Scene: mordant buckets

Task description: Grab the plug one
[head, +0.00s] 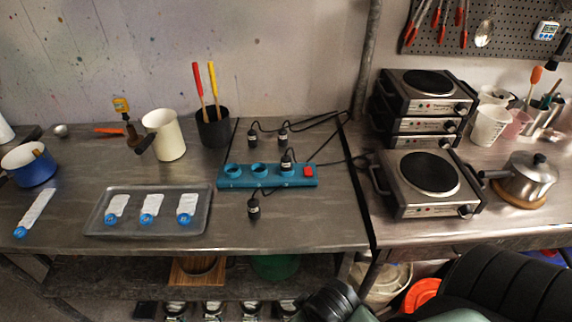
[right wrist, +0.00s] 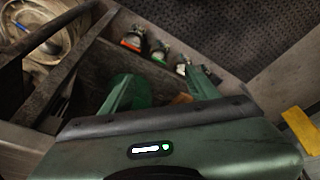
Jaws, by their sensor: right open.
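A blue power strip (head: 236,183) with a red switch lies on the metal table. One black plug (head: 287,162) sits in the strip's right socket; the two sockets to its left look empty. Two loose black plugs, the left one (head: 253,139) and the right one (head: 283,136), lie behind the strip. Another black plug (head: 254,209) lies in front of it. Dark cords run to the right. My right gripper (right wrist: 158,77) is open and empty in the right wrist view, pointing toward the area below the table, away from the plugs. My left gripper is not in view.
A metal tray (head: 95,226) with labelled packets lies left of the strip. A cream jug (head: 165,136) and a black tool holder (head: 213,134) stand behind. Hot plates (head: 430,205) stand on the right table. The table's front right part is clear.

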